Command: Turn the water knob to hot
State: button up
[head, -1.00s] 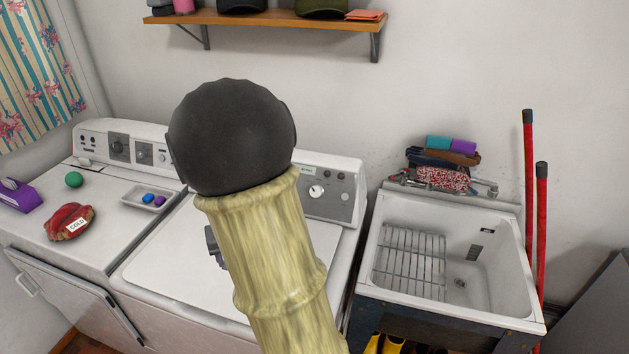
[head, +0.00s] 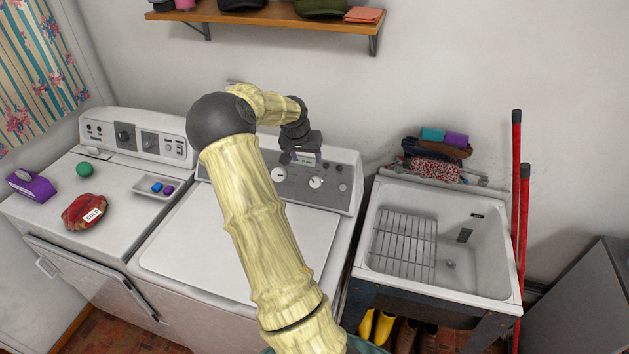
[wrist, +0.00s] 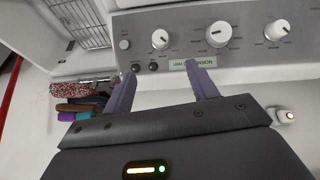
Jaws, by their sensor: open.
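The washer's control panel (head: 300,180) stands behind its white lid. In the head view it shows white knobs, one at the centre (head: 278,174) and one to its right (head: 316,182). In the wrist view the panel has three white knobs: left (wrist: 160,39), middle (wrist: 218,34) and right (wrist: 277,30). I cannot read which one is for water. The fingertips are apart from the white knobs.
A utility sink (head: 480,270) stands right. A shelf (head: 270,20) hangs above. The washer lid (head: 190,245) is clear.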

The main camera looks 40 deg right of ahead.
aim_at(315, 183)
jog(key=p+x, duration=0.6)
jog(key=x, duration=1)
jog(key=shift+w+d+f, duration=0.1)
jog(key=shift+d+f, duration=0.15)
jog(key=shift+f, duration=0.4)
jog(key=shift+w, duration=0.1)
jog(key=shift+c, duration=0.5)
jog(key=shift+s+d, duration=0.2)
jog(key=c, duration=0.7)
jog(key=shift+c, duration=0.9)
jog(key=shift+w+a+f, duration=0.1)
jog(key=shift+a+f, duration=0.05)
